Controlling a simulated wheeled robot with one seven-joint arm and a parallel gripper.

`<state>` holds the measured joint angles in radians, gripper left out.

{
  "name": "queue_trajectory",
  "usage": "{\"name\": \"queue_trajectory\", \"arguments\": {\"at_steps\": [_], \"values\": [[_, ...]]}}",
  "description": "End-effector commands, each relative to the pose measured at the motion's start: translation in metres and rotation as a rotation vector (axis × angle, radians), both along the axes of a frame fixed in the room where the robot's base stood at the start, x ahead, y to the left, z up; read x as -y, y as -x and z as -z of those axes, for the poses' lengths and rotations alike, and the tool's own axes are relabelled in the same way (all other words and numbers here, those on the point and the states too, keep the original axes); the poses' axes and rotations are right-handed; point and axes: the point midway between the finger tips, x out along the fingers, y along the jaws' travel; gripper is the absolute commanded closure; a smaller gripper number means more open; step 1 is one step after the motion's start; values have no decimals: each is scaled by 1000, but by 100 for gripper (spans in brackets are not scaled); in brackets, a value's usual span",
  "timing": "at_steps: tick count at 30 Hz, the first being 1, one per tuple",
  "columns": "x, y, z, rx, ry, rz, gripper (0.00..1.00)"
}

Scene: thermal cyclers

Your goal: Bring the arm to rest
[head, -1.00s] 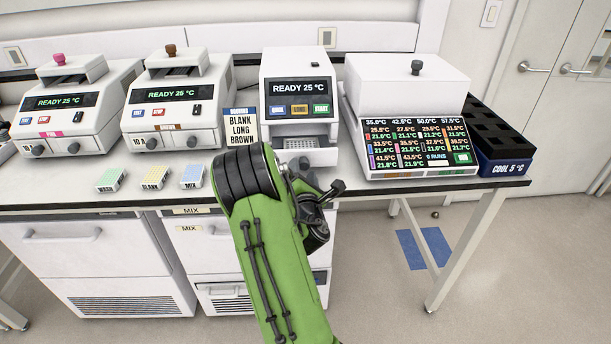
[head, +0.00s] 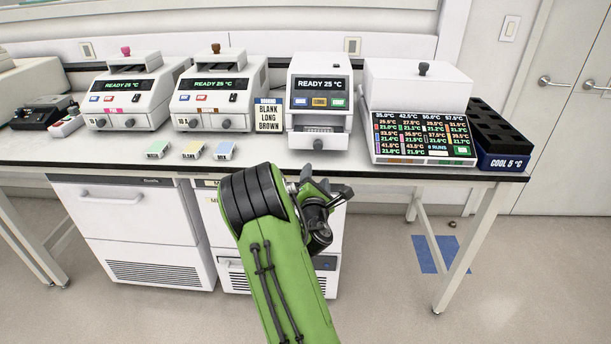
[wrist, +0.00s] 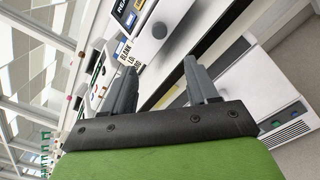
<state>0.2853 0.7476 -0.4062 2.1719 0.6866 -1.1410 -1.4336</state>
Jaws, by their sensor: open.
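My green arm (head: 280,275) reaches up from the bottom of the head view, in front of the bench edge. My gripper (head: 328,184) is dark and small at its end, partly hidden by the wrist, and lies in front of the middle cycler. In the wrist view, my gripper (wrist: 157,72) shows two grey fingers spread apart with nothing between them. The white cycler (head: 319,100) reading "READY 25 °C" stands behind it on the bench, apart from the fingers.
White cabinets (head: 130,220) stand below. Floor at right is mostly clear.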

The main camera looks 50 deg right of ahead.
Motion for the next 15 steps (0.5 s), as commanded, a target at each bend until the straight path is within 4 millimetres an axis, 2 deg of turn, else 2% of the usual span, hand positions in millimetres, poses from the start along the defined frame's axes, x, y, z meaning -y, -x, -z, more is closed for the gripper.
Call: {"name": "queue_trajectory", "arguments": {"at_steps": [8, 10, 13, 15], "values": [[0, 0, -1, 4, -4, 2, 42], [-3, 2, -11, 49, -57, 21, 42], [-17, 8, -42, 219, -286, 89, 42], [-41, 15, -63, 371, -534, 146, 42]]}}
